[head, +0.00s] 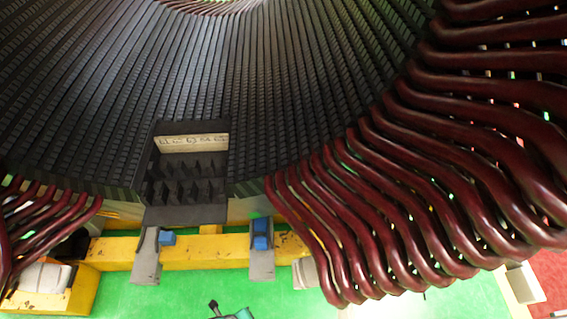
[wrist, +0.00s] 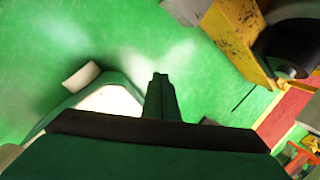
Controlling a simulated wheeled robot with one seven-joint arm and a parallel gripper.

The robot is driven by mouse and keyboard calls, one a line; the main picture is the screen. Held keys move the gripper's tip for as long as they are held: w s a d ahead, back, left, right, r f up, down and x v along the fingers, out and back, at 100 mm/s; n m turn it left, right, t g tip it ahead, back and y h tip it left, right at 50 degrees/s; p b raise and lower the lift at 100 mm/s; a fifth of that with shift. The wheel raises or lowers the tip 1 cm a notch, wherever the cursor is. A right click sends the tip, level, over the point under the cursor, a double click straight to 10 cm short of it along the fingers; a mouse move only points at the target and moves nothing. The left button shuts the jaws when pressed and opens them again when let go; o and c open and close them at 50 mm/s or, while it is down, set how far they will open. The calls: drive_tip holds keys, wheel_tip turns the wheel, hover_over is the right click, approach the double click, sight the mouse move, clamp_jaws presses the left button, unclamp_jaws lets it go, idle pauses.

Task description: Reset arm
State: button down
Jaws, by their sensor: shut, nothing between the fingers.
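My gripper (wrist: 160,95) shows in the wrist view as dark fingers pressed together, with nothing between them. It is above the green floor (wrist: 110,40) and apart from anything else. In the head view a small part of my arm's end (head: 232,313) shows at the bottom edge, over the green floor; its fingers are hard to make out there. The large slotted stator (head: 230,90) fills the upper head view. My gripper is below and apart from it in that view.
Dark red coils (head: 440,190) curve out on the right, and more coils (head: 45,225) show at the left. A black slotted block (head: 185,180) sits at the stator's edge. A yellow beam (head: 200,252) with grey brackets runs below. Green floor is clear around my gripper.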

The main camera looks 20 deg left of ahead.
drive_tip(key=s+d+r+n+t+h, duration=0.1)
drive_tip(key=s+d+r+n+t, duration=0.1)
drive_tip(key=d+r+n, duration=0.5)
drive_tip(key=s+d+r+n+t+h, duration=0.1)
drive_tip(key=s+d+r+n+t, duration=0.15)
drive_tip(key=d+r+n, duration=0.55)
drive_tip(key=w+d+r+n+t+y, duration=0.1)
drive_tip(key=w+r+n+t, duration=0.1)
drive_tip(key=r, duration=0.7)
drive_tip(key=w+d+r+n+t+y, duration=0.1)
drive_tip(key=r+n, duration=0.4)
drive_tip(key=r, duration=0.5)
drive_tip(key=w+d+r+n+t+y, duration=0.1)
drive_tip(key=w+r+n+t, duration=0.2)
drive_tip(key=r, duration=0.6)
drive_tip(key=shift+w+d+r+n+t+y, duration=0.15)
drive_tip(key=shift+w+r+n+t+y, duration=0.25)
drive_tip(key=shift+t, duration=0.35)
drive_tip(key=shift+w+f, duration=0.15)
